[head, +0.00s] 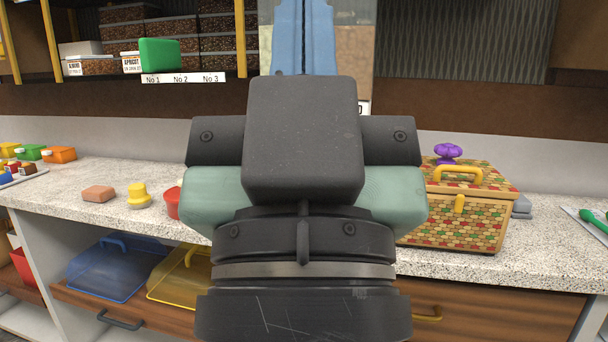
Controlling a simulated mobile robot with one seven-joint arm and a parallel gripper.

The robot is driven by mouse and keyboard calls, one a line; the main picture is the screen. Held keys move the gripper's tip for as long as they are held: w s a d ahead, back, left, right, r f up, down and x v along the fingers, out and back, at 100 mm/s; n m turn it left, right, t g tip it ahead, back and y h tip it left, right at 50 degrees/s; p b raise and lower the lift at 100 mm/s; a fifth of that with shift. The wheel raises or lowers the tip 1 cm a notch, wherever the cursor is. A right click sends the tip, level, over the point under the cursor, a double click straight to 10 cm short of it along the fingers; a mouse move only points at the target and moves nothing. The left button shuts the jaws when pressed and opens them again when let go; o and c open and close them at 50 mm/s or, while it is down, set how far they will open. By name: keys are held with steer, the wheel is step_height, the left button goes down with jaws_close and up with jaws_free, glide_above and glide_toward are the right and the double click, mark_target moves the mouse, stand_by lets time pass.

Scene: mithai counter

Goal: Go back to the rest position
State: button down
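My gripper (304,145) fills the middle of the head view, seen from behind. Its dark body and teal-green sides are in front of the counter. Its fingertips are hidden behind its body, so I cannot tell whether it is open or shut or whether it holds anything.
A speckled counter (135,182) runs behind my gripper. A patterned box (462,205) with a yellow handle and a purple thing (447,152) at its top is at right. A pink block (98,194), yellow piece (139,196) and partly hidden red piece (172,204) are at left. Shelves stand behind.

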step_height(320, 180, up, 23)
steer(key=p, duration=2)
steer(key=shift+f, duration=0.2)
